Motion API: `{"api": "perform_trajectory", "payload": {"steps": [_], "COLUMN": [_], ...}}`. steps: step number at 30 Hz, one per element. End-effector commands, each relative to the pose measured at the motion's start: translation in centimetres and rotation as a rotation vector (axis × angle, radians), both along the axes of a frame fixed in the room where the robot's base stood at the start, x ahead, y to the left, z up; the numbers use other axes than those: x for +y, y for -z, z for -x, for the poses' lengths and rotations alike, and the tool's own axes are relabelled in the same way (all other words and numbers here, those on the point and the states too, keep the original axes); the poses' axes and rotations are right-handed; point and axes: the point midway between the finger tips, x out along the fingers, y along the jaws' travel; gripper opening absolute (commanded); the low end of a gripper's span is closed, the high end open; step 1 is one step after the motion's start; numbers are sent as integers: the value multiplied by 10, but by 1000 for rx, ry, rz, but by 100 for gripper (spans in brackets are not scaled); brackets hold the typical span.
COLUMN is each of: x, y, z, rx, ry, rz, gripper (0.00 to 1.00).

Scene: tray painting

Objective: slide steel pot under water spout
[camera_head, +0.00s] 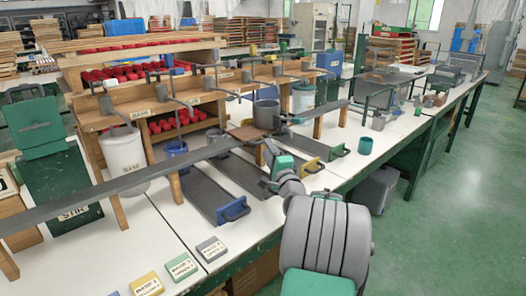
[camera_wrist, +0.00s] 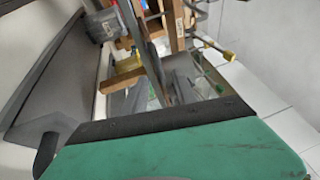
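The grey steel pot (camera_head: 266,114) stands upright on the long grey rail (camera_head: 110,188), beside a brown board (camera_head: 243,133). A grey round thing, perhaps the pot, shows at the upper left of the wrist view (camera_wrist: 100,25). Several spouts with grey levers, one of them here (camera_head: 253,72), stand along the wooden rack behind the rail; I cannot read which is for water. My gripper (camera_head: 269,150) is just in front of and below the pot; I cannot tell whether it touches. Its fingers are too small and hidden to judge.
Below the rail lie grey trays with a blue end (camera_head: 234,210) and a yellow end (camera_head: 311,165). A white bucket (camera_head: 124,160) and a blue bucket (camera_head: 175,154) stand behind. Labelled blocks (camera_head: 182,266) lie at the front. A teal cup (camera_head: 365,145) stands right.

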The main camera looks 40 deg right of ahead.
Motion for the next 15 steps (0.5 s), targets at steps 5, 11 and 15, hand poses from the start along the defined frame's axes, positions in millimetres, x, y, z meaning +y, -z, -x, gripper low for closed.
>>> {"api": "perform_trajectory", "payload": {"steps": [5,11,15], "x": [-11,-18,-19], "y": [-6,-9,-9], "z": [-34,-51,-52], "rx": [2,4,4], "ry": [-2,-2,-1], "rz": [4,2,3], "gripper": [33,33,33]}}
